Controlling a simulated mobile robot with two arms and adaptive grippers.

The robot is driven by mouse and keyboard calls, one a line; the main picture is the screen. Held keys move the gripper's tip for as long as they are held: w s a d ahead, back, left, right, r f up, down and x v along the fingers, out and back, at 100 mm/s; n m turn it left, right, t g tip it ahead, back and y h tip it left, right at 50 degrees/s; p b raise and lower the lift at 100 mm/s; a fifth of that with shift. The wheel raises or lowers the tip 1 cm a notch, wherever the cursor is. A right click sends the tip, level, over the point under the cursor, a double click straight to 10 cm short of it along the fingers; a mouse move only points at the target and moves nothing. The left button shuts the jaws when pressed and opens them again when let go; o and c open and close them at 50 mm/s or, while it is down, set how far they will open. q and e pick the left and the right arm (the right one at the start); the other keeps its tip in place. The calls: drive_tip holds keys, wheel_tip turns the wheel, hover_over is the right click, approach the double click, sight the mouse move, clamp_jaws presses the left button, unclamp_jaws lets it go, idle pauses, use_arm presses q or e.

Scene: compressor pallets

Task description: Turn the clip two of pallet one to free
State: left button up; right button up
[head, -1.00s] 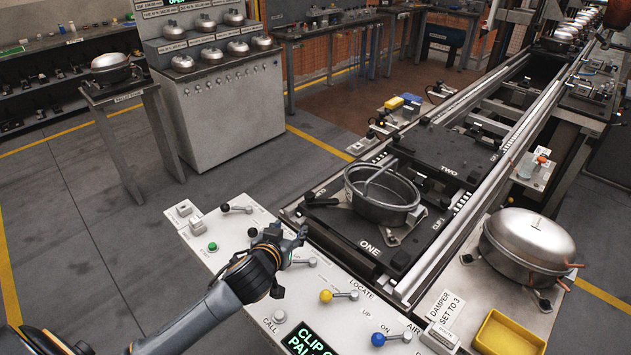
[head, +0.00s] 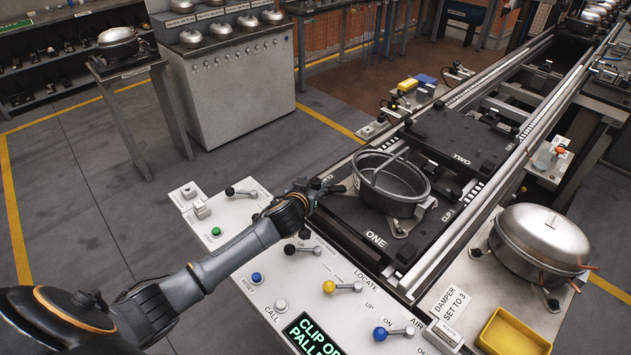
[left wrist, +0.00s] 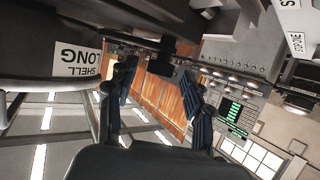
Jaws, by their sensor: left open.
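Pallet one (head: 376,240) is a black plate marked ONE on the rails, with a grey open shell (head: 402,203) on it. My left gripper (head: 332,187) is open at the left edge of this pallet, close to the shell's left side. In the left wrist view, its two fingers (left wrist: 160,108) are apart with nothing held between them. A dark block (left wrist: 161,68) shows beyond the gap. The dark shape at upper left carries an upside-down SHELL LONG label (left wrist: 77,60). I cannot make out clip two or how it is turned. My right gripper is out of view.
A white control panel (head: 232,238) with levers and buttons lies under my left arm. Pallet two (head: 463,146) is behind pallet one. At right are a closed metal dome (head: 541,240) and a yellow tray (head: 512,332).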

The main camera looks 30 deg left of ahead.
use_arm(q)
drive_tip(key=shift+x, duration=0.9)
drive_tip(key=shift+w+f, duration=0.15)
drive_tip(key=shift+w, duration=0.1)
clamp_jaws()
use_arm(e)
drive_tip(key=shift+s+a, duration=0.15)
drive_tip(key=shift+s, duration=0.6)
